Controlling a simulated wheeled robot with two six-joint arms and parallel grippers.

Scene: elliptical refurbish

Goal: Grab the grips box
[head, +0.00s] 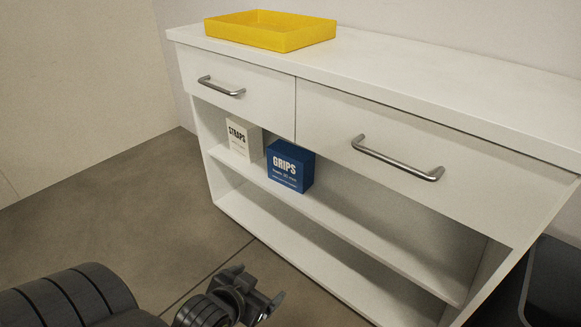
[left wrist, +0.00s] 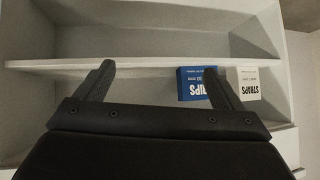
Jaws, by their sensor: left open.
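The blue grips box (head: 290,166) stands on the upper shelf of the white cabinet, to the right of the white straps box (head: 244,138). In the left wrist view the grips box (left wrist: 194,84) appears upside down, partly hidden behind one finger, with the straps box (left wrist: 243,82) beside it. My left gripper (head: 262,304) is low in the head view, in front of the cabinet and apart from the box. In the wrist view its fingers (left wrist: 156,84) are spread with nothing between them. My right gripper does not show.
The white cabinet (head: 400,110) has two closed drawers with metal handles (head: 398,160) above the open shelves. A yellow tray (head: 270,32) sits on its top. The upper shelf is bare to the right of the grips box. A dark object (head: 553,285) stands at the lower right.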

